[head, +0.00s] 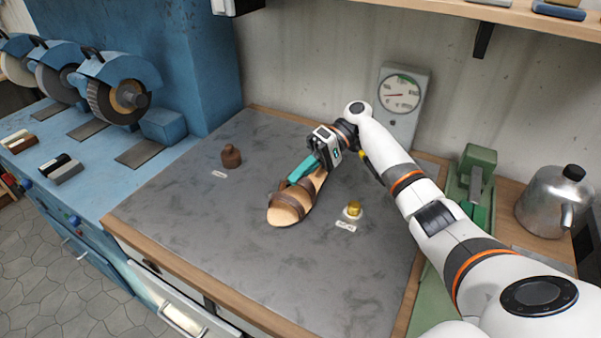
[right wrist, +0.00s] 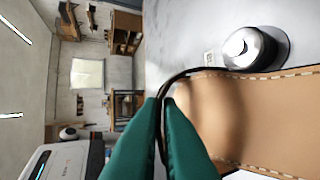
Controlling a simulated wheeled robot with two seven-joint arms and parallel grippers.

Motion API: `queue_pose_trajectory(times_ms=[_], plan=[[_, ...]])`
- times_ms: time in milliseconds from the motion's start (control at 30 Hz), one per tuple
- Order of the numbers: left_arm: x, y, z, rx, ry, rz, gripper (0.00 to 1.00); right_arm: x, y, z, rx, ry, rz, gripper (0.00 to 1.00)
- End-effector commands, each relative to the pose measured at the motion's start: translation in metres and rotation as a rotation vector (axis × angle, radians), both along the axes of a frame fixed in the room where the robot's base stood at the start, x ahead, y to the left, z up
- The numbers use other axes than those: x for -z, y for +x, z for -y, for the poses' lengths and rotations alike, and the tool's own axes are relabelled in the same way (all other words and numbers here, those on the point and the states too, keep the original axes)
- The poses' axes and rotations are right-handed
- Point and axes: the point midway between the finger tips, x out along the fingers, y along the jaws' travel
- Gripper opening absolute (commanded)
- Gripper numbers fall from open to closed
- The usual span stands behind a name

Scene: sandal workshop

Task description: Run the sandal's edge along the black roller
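The sandal (head: 284,211) has a tan sole and brown straps and lies on or just above the grey bench mat, toe toward the front. My right gripper (head: 296,178), with teal fingers, is at its heel end. In the right wrist view my gripper (right wrist: 163,102) is closed on a thin dark strap of the sandal, and the tan sole (right wrist: 262,108) stretches off to the right. On the blue machine at the left, the nearest wheel (head: 103,104) has a dark rim and seems to be the black roller. It stands well apart from the sandal. My left gripper is not in view.
A brown knob-like piece (head: 231,157) and a small brass piece (head: 353,209), each beside a label, stand on the grey mat (head: 180,215). A dial gauge (head: 400,93) is at the wall. A green tool (head: 477,180) and a metal kettle (head: 553,200) stand at right.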

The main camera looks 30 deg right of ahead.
Motion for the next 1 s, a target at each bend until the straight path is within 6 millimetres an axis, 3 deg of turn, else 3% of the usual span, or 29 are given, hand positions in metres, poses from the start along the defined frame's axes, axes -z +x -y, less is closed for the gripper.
queue_pose_trajectory(times_ms=[1000], plan=[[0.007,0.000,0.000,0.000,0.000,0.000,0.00,-0.001,0.002,0.018,0.002,0.001,0.004,0.00]])
